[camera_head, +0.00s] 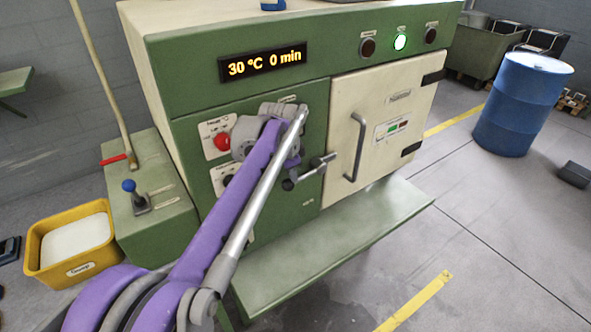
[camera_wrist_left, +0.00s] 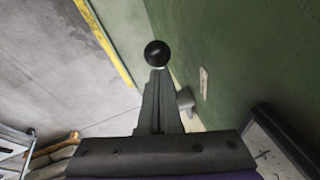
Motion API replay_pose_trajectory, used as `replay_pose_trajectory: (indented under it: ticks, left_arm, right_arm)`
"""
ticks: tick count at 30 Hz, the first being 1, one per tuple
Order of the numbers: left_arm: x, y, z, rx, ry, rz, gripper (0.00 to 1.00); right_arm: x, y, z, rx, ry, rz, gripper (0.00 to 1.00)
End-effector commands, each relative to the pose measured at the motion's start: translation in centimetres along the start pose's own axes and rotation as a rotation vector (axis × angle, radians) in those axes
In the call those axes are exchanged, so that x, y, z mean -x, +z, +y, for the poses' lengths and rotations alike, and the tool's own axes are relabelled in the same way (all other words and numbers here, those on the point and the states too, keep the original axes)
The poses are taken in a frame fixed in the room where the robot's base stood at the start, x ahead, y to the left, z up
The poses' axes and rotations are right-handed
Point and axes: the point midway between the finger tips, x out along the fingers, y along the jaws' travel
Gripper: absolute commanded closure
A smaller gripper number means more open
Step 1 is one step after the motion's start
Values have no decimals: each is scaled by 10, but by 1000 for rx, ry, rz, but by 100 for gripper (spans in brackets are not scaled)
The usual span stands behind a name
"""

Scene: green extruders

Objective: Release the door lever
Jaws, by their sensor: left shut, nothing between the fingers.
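The door lever (camera_head: 309,172) is a grey bar with a dark ball knob at its lower left end, on the green machine front beside the cream door (camera_head: 376,125). The knob (camera_wrist_left: 157,53) shows as a black ball in the left wrist view. My left gripper (camera_wrist_left: 158,76) is shut and empty, its fingertips pointing at the knob. The tips look very close to the knob; I cannot tell if they touch. In the head view my purple left arm reaches to the panel left of the lever, and its wrist partly hides the gripper. My right gripper is not in view.
A vertical door handle (camera_head: 357,147) stands out from the closed-looking door. A red button (camera_head: 222,141) is left of my wrist. A green shelf (camera_head: 330,247) juts out below the door. A yellow bin (camera_head: 70,242) is at left, a blue barrel (camera_head: 520,105) at right.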

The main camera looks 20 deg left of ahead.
Motion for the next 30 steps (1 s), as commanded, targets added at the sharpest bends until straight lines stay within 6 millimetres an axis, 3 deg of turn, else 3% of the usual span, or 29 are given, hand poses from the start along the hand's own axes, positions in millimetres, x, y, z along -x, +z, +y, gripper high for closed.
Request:
replay_pose_trajectory:
  ticks: [22,30]
  left_arm:
    - [-8,7,3,20,-18,76,100]
    - [-22,16,8,46,-44,184,100]
  right_arm:
    - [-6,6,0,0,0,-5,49]
    - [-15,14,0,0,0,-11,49]
